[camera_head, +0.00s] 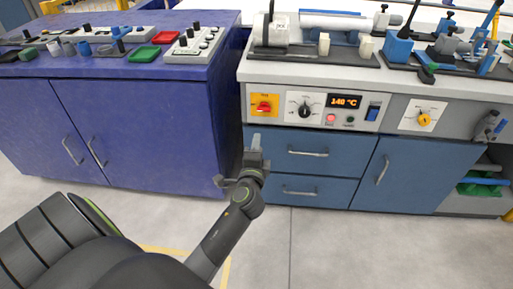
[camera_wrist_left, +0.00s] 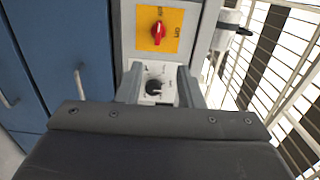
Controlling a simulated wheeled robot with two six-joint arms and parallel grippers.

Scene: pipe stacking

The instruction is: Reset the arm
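My left gripper (camera_head: 254,152) is in the middle of the head view, in front of the blue drawers of the right bench. Its fingers point away from me toward the bench. In the left wrist view, the two grey fingers (camera_wrist_left: 159,85) stand apart with nothing held between them. A black dial (camera_wrist_left: 154,87) on a white plate shows behind the gap, and it also shows in the head view (camera_head: 305,110). My right gripper is not in view.
A purple cabinet (camera_head: 130,130) stands at left and a blue-drawered bench (camera_head: 309,157) at right. The bench panel carries a red switch on a yellow plate (camera_head: 264,105) and an orange display (camera_head: 345,101). The grey floor (camera_head: 350,245) in front is clear.

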